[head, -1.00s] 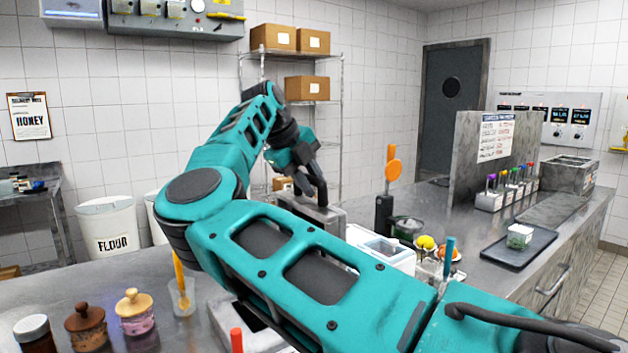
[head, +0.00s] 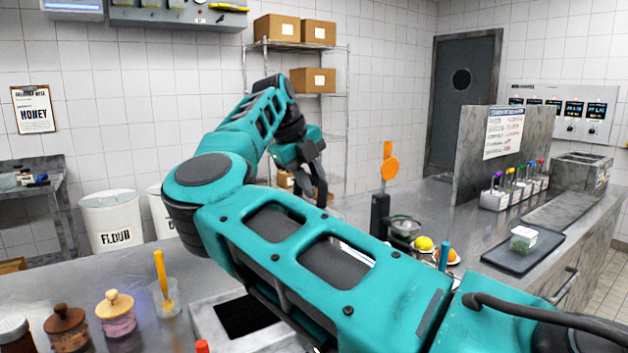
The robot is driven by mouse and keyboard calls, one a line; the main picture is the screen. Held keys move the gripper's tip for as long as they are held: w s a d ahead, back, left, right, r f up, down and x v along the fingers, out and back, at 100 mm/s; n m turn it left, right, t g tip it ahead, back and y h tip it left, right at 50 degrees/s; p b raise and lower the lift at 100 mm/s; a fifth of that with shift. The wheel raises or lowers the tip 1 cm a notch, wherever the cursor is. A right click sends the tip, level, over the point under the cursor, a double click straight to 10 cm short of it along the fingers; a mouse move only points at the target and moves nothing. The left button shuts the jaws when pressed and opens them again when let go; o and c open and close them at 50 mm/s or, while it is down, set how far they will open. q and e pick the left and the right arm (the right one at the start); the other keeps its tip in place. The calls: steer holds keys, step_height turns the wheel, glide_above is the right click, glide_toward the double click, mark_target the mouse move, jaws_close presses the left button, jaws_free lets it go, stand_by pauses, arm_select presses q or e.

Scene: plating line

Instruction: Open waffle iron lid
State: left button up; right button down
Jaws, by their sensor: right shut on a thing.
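My right gripper (head: 318,188) is beyond my teal right arm, near the middle of the picture. Its dark fingers point down and are shut on what looks like the waffle iron's lid handle, though the contact is too small and dark to see clearly. The waffle iron itself is almost wholly hidden behind my forearm, so I cannot tell the lid's angle. My left gripper is out of view.
An orange utensil (head: 388,166) stands in a dark holder (head: 380,215) right of the gripper. Jars (head: 116,314), a cup with a yellow spatula (head: 165,298) and a dark square opening (head: 248,314) are in front. A black tray (head: 522,250) lies at right.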

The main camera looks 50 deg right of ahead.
steer(key=shift+r, duration=0.1)
steer(key=c, duration=1.1)
jaws_free()
steer(key=shift+o, duration=0.2)
steer(key=v, duration=1.3)
steer(key=shift+s, duration=0.1)
